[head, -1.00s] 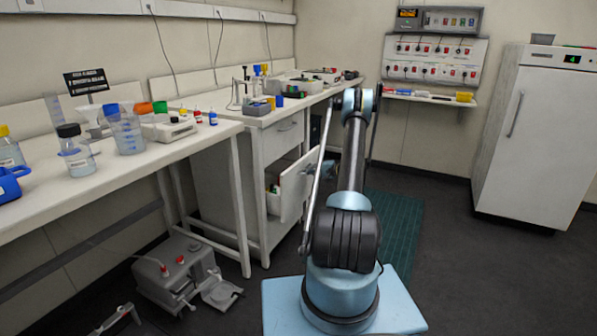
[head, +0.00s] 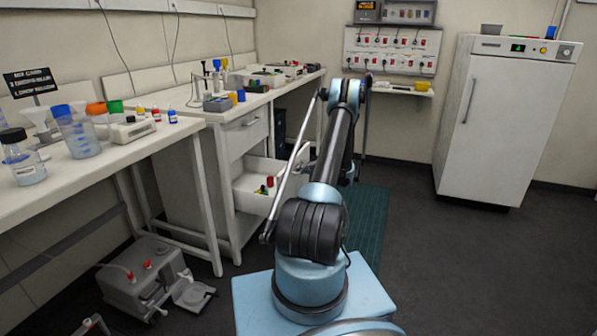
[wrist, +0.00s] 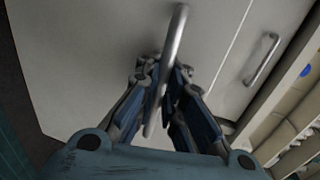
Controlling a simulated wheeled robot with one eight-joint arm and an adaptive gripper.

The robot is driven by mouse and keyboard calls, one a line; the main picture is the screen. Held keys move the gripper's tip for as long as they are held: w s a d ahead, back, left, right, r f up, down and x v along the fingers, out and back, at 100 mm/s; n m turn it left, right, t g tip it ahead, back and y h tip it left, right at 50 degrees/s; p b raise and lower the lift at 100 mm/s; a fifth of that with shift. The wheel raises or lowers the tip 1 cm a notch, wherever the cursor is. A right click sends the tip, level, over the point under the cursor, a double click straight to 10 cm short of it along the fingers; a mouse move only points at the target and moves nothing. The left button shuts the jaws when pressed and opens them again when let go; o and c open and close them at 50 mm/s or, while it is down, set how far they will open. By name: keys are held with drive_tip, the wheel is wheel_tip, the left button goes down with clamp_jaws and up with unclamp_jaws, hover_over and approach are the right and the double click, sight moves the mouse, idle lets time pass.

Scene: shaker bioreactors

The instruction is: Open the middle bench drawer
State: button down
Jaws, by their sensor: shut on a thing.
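The middle bench drawer (head: 250,203) is pulled out from the white bench cabinet in the head view, with red and green small items inside. Its front is largely behind my arm. In the wrist view, my gripper (wrist: 162,95) is shut on a metal bar handle (wrist: 179,28) on a pale drawer front (wrist: 95,50). The fingers lie on both sides of the bar. In the head view my gripper is hidden behind my arm. The drawer above (head: 246,135) is shut, and a second handle (wrist: 262,60) shows in the wrist view.
The bench top holds bottles, a beaker (head: 78,135) and small racks. A grey pump-like device (head: 140,280) sits on the floor at left. A white cabinet (head: 505,120) stands at the back right. Dark floor right of my base is clear.

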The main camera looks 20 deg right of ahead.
drive_tip(key=c, duration=2)
unclamp_jaws()
drive_tip(key=v, duration=1.2)
drive_tip(key=shift+f, duration=0.1)
